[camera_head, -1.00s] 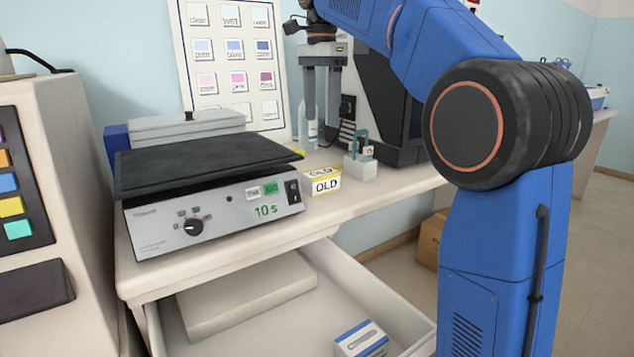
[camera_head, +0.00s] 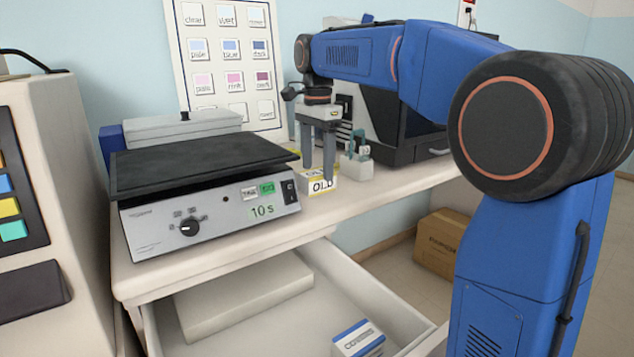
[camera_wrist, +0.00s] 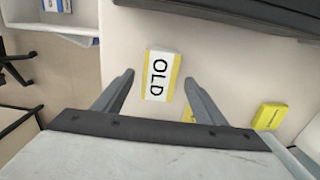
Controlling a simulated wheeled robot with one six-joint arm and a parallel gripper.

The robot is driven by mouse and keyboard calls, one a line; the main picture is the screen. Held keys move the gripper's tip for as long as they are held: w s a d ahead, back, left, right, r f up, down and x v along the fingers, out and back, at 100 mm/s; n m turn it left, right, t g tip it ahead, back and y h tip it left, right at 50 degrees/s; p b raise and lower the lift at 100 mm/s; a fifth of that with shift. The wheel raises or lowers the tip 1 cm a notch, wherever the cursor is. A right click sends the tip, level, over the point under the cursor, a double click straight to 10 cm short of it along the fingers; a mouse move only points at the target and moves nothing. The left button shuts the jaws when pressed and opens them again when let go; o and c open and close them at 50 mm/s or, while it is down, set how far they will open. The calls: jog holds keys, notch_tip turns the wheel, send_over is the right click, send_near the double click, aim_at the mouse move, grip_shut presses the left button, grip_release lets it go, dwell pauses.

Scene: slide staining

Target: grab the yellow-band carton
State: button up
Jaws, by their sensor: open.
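The yellow-band carton (camera_head: 320,184) is a small white box marked "OLD" with yellow bands, standing on the bench just right of the shaker. My gripper (camera_head: 319,172) points down at it, with its fingers in front of part of the carton in the head view. In the wrist view the carton (camera_wrist: 160,75) lies ahead of and between the two open fingers (camera_wrist: 157,78). The fingers are apart with a gap on each side, and nothing is held.
The black-topped shaker (camera_head: 205,190) stands close on the left. A small teal-topped holder (camera_head: 357,165) is close on the right. A yellow box (camera_wrist: 270,116) lies to the right in the wrist view. Below, an open drawer (camera_head: 300,318) holds a blue-white carton (camera_head: 358,340).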

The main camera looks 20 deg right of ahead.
aim_at(317, 172)
jog(key=shift+f, duration=1.65)
jog(key=c, duration=1.1)
jog(key=shift+r, duration=0.1)
jog(key=shift+c, duration=0.2)
